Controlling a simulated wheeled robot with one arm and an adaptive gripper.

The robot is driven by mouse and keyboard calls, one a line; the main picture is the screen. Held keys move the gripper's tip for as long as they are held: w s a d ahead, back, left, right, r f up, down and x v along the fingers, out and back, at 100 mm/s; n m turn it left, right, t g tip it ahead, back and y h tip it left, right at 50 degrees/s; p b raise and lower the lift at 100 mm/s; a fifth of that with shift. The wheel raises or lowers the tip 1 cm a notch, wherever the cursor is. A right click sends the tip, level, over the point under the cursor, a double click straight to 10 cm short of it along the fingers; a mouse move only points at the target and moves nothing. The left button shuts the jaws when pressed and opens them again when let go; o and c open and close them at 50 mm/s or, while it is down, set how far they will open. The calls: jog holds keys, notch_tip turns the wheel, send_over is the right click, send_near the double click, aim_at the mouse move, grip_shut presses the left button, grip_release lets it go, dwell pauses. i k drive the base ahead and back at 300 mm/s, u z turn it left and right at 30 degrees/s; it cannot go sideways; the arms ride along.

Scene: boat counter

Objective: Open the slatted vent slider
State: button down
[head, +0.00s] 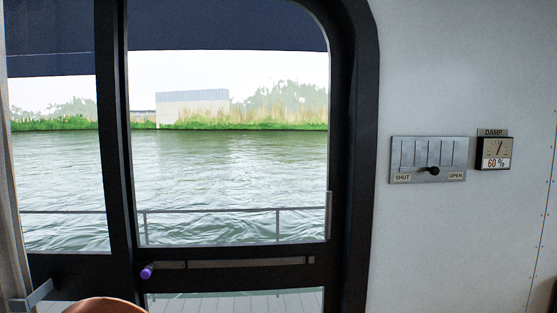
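The slatted vent slider (410,158) is a grey metal plate with upright slats, fixed on the white wall right of the door. Its lower edge is marked SHUT at the left and OPEN at the right. A black knob (433,171) sits a little right of the plate's middle, between the two labels. Whether the slots behind the slats are covered is too small to tell. My gripper is not in view.
A damp gauge (496,153) reading 60 % hangs just right of the vent. A dark-framed glass door (354,150) with a purple-ended handle (147,271) fills the left, with water outside. A rounded brown object (104,306) shows at the bottom left. The wall around the vent is clear.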

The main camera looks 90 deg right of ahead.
aim_at(433, 171)
jog(key=z, duration=3.7)
jog(key=k, duration=1.3)
jog(key=z, duration=0.15)
jog(key=i, duration=0.6)
jog(key=z, duration=0.75)
jog(key=i, duration=0.7)
jog(key=u, duration=0.5)
jog(key=i, duration=0.65)
jog(key=u, duration=0.7)
